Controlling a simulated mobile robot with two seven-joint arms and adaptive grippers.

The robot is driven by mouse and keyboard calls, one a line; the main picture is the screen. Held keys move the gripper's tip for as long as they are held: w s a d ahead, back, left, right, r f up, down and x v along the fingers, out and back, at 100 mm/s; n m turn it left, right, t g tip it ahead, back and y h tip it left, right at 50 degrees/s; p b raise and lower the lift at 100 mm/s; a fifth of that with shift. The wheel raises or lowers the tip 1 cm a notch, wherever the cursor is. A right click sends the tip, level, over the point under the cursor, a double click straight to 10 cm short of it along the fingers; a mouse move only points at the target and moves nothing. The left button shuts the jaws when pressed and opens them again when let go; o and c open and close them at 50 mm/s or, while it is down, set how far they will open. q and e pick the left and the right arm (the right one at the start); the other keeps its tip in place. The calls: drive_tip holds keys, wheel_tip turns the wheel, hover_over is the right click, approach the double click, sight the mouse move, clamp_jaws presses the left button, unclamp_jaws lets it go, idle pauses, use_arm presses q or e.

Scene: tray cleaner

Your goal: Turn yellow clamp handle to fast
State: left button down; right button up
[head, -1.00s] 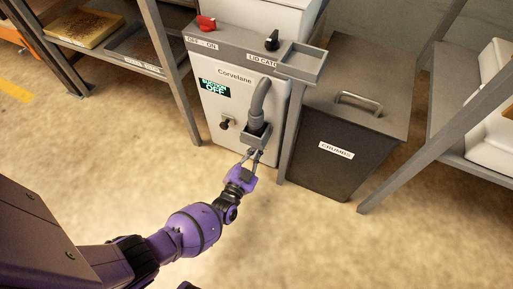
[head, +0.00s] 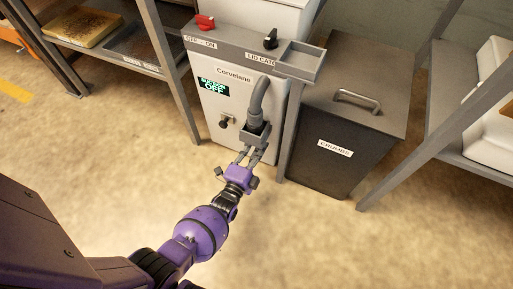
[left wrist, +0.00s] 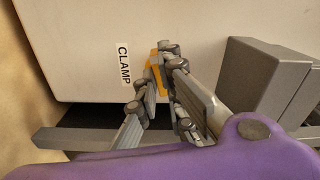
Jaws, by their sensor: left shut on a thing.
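The yellow clamp handle (left wrist: 154,76) shows in the left wrist view between the fingers of my left gripper (left wrist: 163,88), beside the white CLAMP label (left wrist: 124,65). Only part of the yellow is visible; the fingers hide the rest, so I cannot tell which way the handle is set. My left gripper is shut on the handle. In the head view, my left gripper (head: 251,156) reaches the lower front of the white Corvelane machine (head: 233,100), just below the grey hose fitting. The handle cannot be made out there. My right gripper is not in view.
The machine has a red knob (head: 205,22), a black knob (head: 270,39) and a display (head: 213,87) reading OFF. A grey hose (head: 260,97) is on its front. The dark CRUMBS bin (head: 335,174) stands to the right. The floor in front is clear.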

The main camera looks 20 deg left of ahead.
use_arm(q)
drive_tip(key=shift+f+m, duration=0.1)
drive_tip(key=shift+m, duration=1.1)
drive_tip(key=c, duration=1.9)
unclamp_jaws()
drive_tip(key=shift+o, duration=0.2)
drive_tip(key=s, duration=1.2)
drive_tip(key=shift+a, duration=0.15)
